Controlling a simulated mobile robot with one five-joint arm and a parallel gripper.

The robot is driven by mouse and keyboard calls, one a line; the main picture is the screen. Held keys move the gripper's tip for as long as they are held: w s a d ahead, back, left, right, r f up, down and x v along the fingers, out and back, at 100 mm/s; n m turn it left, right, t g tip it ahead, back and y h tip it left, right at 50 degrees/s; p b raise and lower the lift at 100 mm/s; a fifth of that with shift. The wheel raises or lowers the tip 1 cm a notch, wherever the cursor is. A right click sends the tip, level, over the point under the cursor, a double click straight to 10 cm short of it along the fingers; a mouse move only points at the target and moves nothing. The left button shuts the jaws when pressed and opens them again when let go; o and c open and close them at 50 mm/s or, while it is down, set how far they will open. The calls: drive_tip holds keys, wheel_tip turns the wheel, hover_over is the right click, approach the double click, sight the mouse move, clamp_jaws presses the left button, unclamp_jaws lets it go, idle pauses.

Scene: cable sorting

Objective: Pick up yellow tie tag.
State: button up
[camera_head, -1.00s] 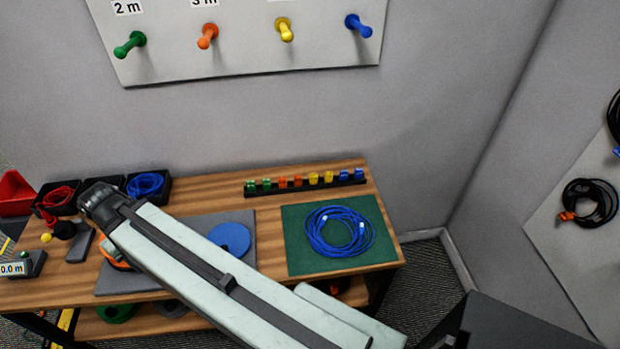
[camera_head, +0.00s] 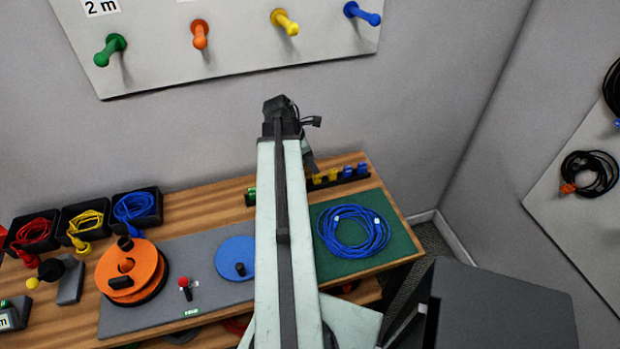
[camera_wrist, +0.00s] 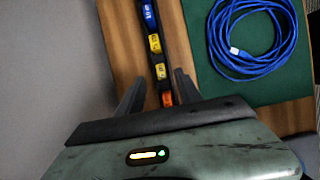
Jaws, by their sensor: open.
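Two yellow tie tags sit in the black tag rack; in the wrist view one yellow tag (camera_wrist: 155,43) is just beyond my fingertips and the other yellow tag (camera_wrist: 160,71) lies between them in the picture. My gripper (camera_wrist: 159,77) is open and empty, with a finger to each side of the rack (camera_wrist: 162,85); it appears above the tags, not touching. In the head view the yellow tags (camera_head: 333,174) show just right of my arm, whose end hides the rack's middle.
Blue tags (camera_wrist: 149,14) and an orange tag (camera_wrist: 167,98) flank the yellow ones. A coiled blue cable (camera_head: 352,232) lies on the green mat (camera_head: 395,240). An orange reel (camera_head: 133,268) and a blue disc (camera_head: 236,258) are on the grey mat. The wall stands close behind the rack.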

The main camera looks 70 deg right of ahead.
sight(317, 176)
drive_tip(key=b+x, duration=0.4)
drive_tip(key=x, duration=0.1)
drive_tip(key=b+x, duration=0.2)
drive_tip(key=b, duration=0.1)
drive_tip(key=shift+w+a+f, duration=0.15)
drive_tip(key=shift+a+f, duration=0.05)
drive_tip(key=shift+f, duration=0.25)
drive_tip(key=shift+r, duration=0.15)
clamp_jaws()
